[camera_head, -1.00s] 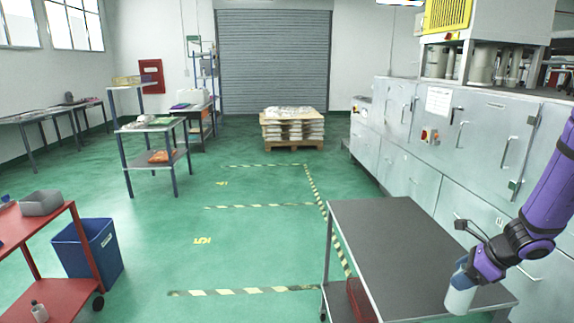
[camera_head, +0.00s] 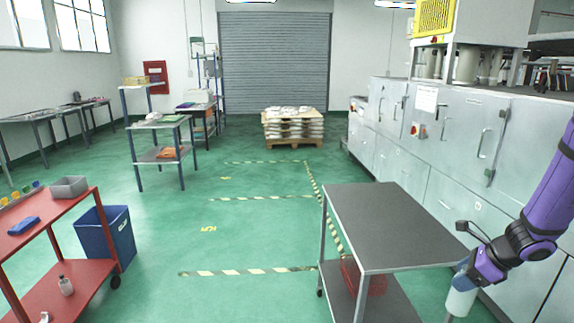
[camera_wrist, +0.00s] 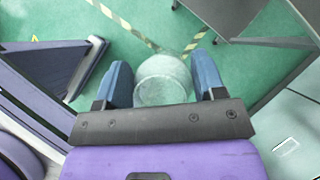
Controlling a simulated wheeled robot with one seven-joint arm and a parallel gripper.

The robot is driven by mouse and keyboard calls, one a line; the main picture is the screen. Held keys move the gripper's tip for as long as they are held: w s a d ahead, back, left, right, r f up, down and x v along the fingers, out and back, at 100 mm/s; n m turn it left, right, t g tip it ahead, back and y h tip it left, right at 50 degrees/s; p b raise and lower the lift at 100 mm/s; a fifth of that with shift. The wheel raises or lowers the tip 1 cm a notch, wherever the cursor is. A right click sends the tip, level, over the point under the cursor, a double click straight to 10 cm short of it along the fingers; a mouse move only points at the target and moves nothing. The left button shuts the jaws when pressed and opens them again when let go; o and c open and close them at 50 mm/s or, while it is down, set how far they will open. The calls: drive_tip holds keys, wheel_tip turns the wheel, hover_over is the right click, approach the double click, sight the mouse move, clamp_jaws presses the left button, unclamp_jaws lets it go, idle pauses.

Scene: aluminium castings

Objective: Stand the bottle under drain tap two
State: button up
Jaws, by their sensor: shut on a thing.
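A pale, whitish translucent bottle (camera_head: 461,300) is held upright in my gripper (camera_head: 463,278) at the lower right of the head view. In the wrist view the round top of the bottle (camera_wrist: 163,80) sits between the two blue fingers of my gripper (camera_wrist: 165,84), which are shut on it. In the head view the bottle shows beside the right front corner of the grey-topped table, with floor behind it in the wrist view. I cannot make out any drain tap or its number in these views.
The grey-topped table (camera_head: 385,222) stands left of my gripper, with a red crate (camera_head: 376,279) on its lower shelf. Metal cabinets (camera_head: 455,150) line the right side. A red cart (camera_head: 88,278) and blue bin (camera_head: 105,238) stand at left. The middle floor is open.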

drive_tip(key=shift+s+a, duration=0.1)
drive_tip(key=shift+s, duration=0.2)
drive_tip(key=shift+w+a+f+n+g, duration=0.25)
drive_tip(key=shift+w+a+n+g, duration=0.2)
drive_tip(key=shift+w+n, duration=0.15)
drive_tip(key=shift+a+n+y, duration=0.25)
drive_tip(key=shift+n+y, duration=0.05)
drive_tip(key=shift+n, duration=0.1)
drive_tip(key=w+a+f+n+g+h, duration=0.2)
drive_tip(key=w+a+f+n+g, duration=0.1)
drive_tip(key=n, duration=0.9)
drive_tip(key=w+a+f+n+g+h, duration=0.3)
drive_tip(key=a+f+n+g, duration=0.3)
drive_tip(key=a+n, duration=0.4)
drive_tip(key=shift+w+a+f+n+g+h, duration=0.15)
drive_tip(key=shift+w+n+g+h, duration=0.15)
drive_tip(key=shift+w+n+g, duration=0.6)
drive_tip(key=shift+s+t, duration=0.15)
drive_tip(key=shift+t, duration=0.2)
